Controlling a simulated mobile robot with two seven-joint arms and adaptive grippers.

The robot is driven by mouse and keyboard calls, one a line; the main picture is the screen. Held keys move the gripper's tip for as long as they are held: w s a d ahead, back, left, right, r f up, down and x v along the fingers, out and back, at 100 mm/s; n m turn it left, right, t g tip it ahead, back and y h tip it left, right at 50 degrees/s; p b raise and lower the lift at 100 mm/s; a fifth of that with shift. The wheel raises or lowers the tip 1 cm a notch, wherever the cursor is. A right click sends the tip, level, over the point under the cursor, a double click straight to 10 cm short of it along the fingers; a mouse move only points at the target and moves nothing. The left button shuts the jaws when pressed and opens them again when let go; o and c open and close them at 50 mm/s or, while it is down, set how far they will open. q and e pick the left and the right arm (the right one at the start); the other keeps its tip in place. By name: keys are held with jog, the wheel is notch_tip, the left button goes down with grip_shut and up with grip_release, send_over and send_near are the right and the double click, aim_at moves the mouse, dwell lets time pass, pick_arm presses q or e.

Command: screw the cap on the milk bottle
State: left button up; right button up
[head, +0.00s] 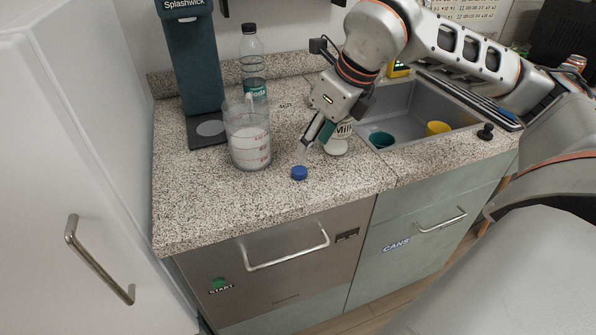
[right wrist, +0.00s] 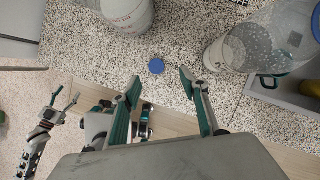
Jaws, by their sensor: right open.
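A blue cap (head: 299,172) lies on the speckled counter near its front edge. The milk bottle (head: 337,147), with a "Milk" label, stands upright behind and right of it; my right gripper and wrist hide its upper part. In the right wrist view the cap (right wrist: 156,66) lies just beyond my fingertips, roughly between them, and the bottle (right wrist: 216,54) is to the right, white below and clear above. My right gripper (head: 306,146) points down just above the cap, open and empty (right wrist: 160,80). My left gripper (right wrist: 65,100) shows small at the left there, open, away from the counter.
A clear measuring jug (head: 247,138) with white liquid stands left of the cap. Behind it are a soda bottle (head: 252,70) and a Splashwick machine (head: 190,70). A sink (head: 400,105) with teal and yellow cups is at right.

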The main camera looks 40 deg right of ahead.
aim_at(300, 170)
jog(key=shift+x, duration=1.3)
jog(key=shift+s+a+b+x, duration=0.1)
jog(key=shift+s+b+x, duration=0.1)
jog(key=shift+x, duration=0.7)
jog(key=shift+s+a+b+x, duration=0.15)
jog(key=shift+b+x, duration=0.1)
jog(key=shift+x, duration=0.65)
jog(key=shift+s+a+b+x, duration=0.1)
jog(key=shift+b+x, duration=0.1)
jog(key=shift+x, duration=0.7)
jog(key=c, duration=0.8)
